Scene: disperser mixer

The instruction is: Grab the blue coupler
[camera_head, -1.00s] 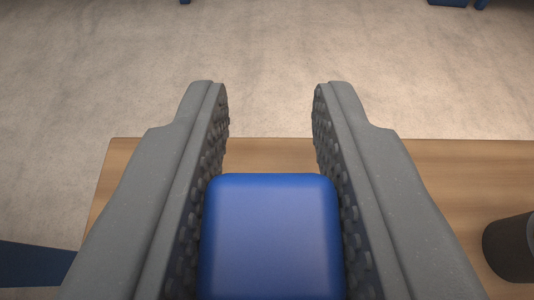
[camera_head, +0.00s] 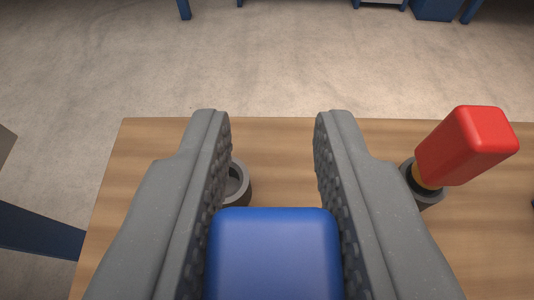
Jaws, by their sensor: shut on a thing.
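The blue coupler (camera_head: 273,255) is a rounded blue block at the bottom centre of the camera_head view. My gripper (camera_head: 273,125) has its two grey, studded fingers on either side of the block. It is shut on the coupler, which sits back from the fingertips. The coupler's lower part is out of the frame.
A wooden table (camera_head: 275,145) lies below, with its far edge in view. A red block (camera_head: 467,146) stands tilted in a dark round holder (camera_head: 430,198) at right. Another dark round holder (camera_head: 236,185) is partly hidden behind the left finger. Pale floor (camera_head: 270,70) lies beyond.

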